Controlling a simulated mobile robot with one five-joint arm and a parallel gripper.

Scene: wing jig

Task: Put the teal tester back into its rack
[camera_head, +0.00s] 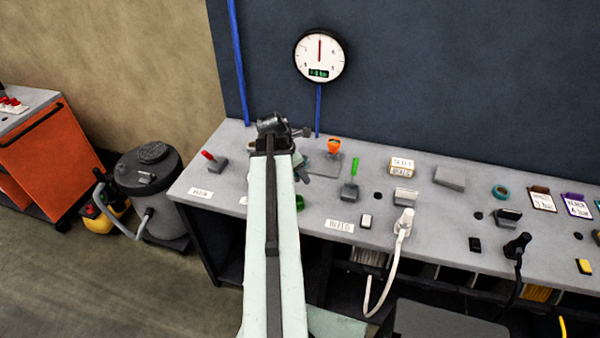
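My arm reaches from the bottom of the head view up over the left part of the grey bench (455,226). Its dark end joint is near the back of the bench. My gripper's fingers are hidden or too small to make out, so I cannot tell whether they hold anything. A small pale teal-grey piece (303,170) shows just right of the arm, mostly hidden; I cannot tell whether it is the tester or part of my arm. A teal ring (501,192) lies on the bench at the right. I cannot clearly make out the tester's rack.
An orange-topped item (334,146) and a green-handled tool (353,175) stand right of my arm. A white plug with cable (403,223) and a black plug (517,245) are at the front. A round gauge (319,56) hangs behind. A dark vacuum (150,185) stands left.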

